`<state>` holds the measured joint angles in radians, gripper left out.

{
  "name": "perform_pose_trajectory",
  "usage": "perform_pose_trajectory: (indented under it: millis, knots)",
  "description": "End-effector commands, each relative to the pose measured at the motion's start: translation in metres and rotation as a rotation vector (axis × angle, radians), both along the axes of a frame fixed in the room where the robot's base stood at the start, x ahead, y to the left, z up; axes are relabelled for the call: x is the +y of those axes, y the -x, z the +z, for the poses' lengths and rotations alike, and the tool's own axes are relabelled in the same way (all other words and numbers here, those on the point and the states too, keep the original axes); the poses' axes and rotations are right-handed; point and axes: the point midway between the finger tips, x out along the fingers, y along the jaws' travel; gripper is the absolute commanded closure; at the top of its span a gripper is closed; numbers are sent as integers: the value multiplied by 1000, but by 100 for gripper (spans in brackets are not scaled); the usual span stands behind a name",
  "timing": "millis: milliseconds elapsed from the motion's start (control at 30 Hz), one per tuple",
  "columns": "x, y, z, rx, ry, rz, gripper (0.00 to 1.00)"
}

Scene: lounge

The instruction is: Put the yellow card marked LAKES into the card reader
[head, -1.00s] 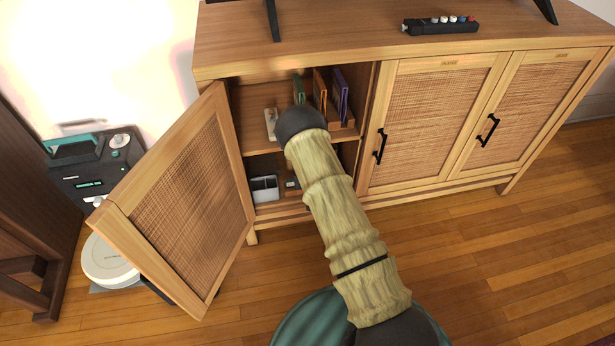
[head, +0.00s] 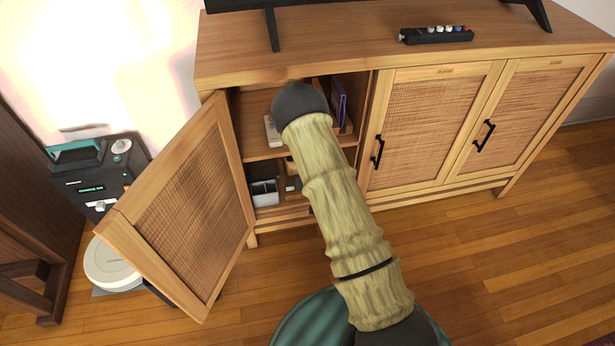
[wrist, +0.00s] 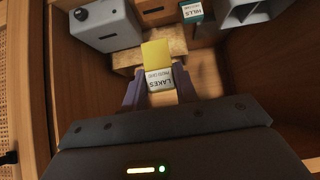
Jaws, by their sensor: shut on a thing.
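The yellow card marked LAKES (wrist: 156,54) is between the purple fingers of my gripper (wrist: 160,88) in the wrist view. The gripper is shut on its white labelled end, and the yellow part points away from me. In the head view my arm reaches into the open left cabinet bay and hides the gripper and card. A grey box (wrist: 108,27) with a knob is at upper left in the wrist view. A dark device (head: 92,186) with a lit green display stands left of the cabinet. I cannot tell which is the card reader.
The open cabinet door (head: 178,210) stands left of my arm. A teal card marked HILLS (wrist: 192,11) and an open grey container (wrist: 250,12) are at the top of the wrist view. A purple upright item (head: 340,103) is on the upper shelf. Wooden bay walls are close on both sides.

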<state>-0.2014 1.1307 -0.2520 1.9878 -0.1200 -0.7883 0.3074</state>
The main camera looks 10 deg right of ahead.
Motion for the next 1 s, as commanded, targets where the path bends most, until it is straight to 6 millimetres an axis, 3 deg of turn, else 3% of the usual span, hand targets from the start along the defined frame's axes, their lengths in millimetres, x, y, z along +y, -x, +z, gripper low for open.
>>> perform_pose_trajectory:
  millis: [33,200,400,567,1000]
  knots:
    - [0,13,24,0,-1,-1,93]
    - [0,59,80,0,-1,-1,93]
    - [2,103,123,0,-6,-2,93]
    - [2,114,131,1,-8,-2,93]
    - [2,113,130,1,-8,0,93]
